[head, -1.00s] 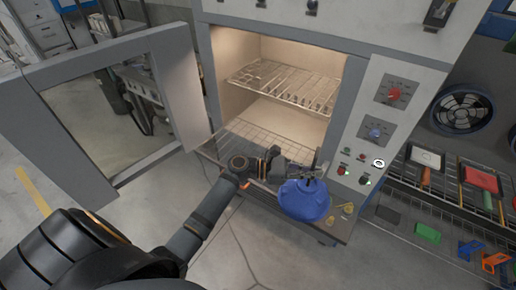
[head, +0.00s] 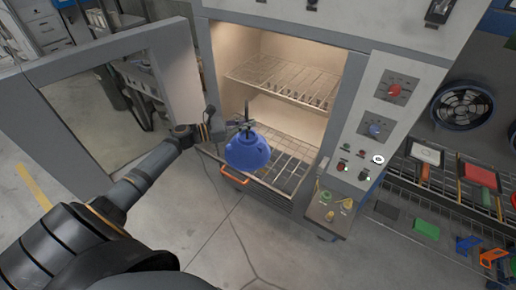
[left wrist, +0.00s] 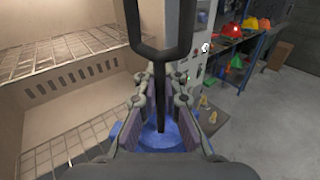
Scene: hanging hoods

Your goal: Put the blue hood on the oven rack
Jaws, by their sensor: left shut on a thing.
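The blue hood (head: 247,152) hangs from my left gripper (head: 243,124) in front of the open oven. My left gripper is shut on the dark stem on top of the hood. In the left wrist view the fingers (left wrist: 161,108) close around the stem, with the blue hood (left wrist: 165,138) below, partly hidden by them. The oven has an upper rack (head: 285,82) and a lower rack (head: 290,158). In the head view the hood overlaps the front left part of the lower rack; I cannot tell whether they touch. My right gripper is not in view.
The oven door (head: 107,95) stands wide open on the left. The control panel (head: 372,125) is on the right of the opening. A shelf (head: 435,190) with tools stands further right. Both racks look empty.

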